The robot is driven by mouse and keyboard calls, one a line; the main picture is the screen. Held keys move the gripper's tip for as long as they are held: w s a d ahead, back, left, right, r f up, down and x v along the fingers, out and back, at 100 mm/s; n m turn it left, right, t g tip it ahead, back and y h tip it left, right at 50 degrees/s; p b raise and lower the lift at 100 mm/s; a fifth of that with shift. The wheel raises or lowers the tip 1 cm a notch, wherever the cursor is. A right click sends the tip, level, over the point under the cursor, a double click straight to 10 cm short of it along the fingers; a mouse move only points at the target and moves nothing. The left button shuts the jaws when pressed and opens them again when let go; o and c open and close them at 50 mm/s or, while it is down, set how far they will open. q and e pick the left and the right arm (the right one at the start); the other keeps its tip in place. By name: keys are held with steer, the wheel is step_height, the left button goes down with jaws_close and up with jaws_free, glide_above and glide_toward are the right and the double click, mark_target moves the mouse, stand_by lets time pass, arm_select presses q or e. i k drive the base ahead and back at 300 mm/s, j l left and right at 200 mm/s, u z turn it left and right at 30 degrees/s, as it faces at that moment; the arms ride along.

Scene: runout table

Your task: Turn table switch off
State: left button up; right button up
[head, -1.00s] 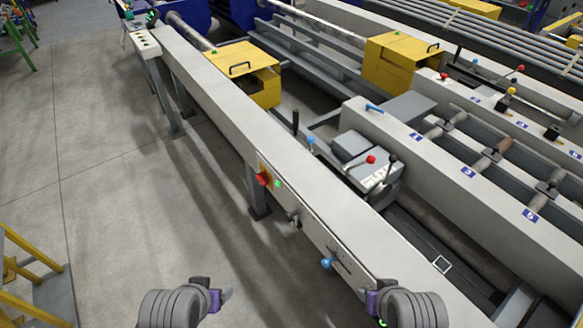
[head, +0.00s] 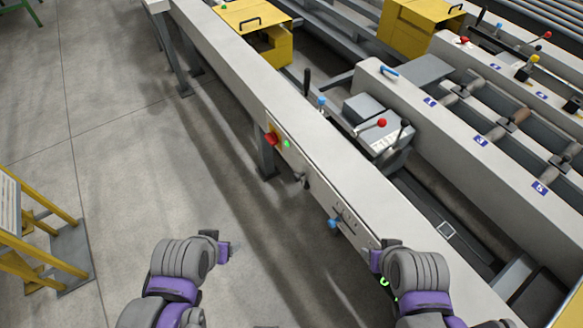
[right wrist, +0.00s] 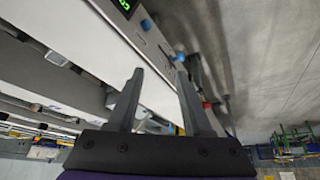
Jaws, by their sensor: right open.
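The runout table (head: 235,82) is a long grey beam running from upper left to lower right in the head view. A red rotary switch (head: 271,138) on a yellow plate sits on its near side face, beside a lit green light (head: 286,144). My left gripper (head: 226,246) is over the floor, left of the table and apart from the switch; its jaws are too small to read. My right gripper (head: 377,262) is by the table's lower side, well below and right of the switch. The right wrist view shows its two fingers (right wrist: 159,75) apart, with nothing between them held.
A dark knob (head: 303,181) and a blue knob (head: 333,223) stick out of the same panel. A lit green display (right wrist: 123,5) shows in the right wrist view. A yellow frame (head: 40,245) stands at left. The floor (head: 130,150) between is clear.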

mark_target(271, 137)
steer(key=j+u, duration=0.1)
steer(key=j, duration=0.35)
steer(key=i+j+u, duration=0.15)
steer(key=j, duration=0.3)
steer(key=i+j+u, duration=0.1)
steer(key=j, duration=0.35)
steer(key=i+j+u, duration=0.1)
steer(key=j, duration=0.35)
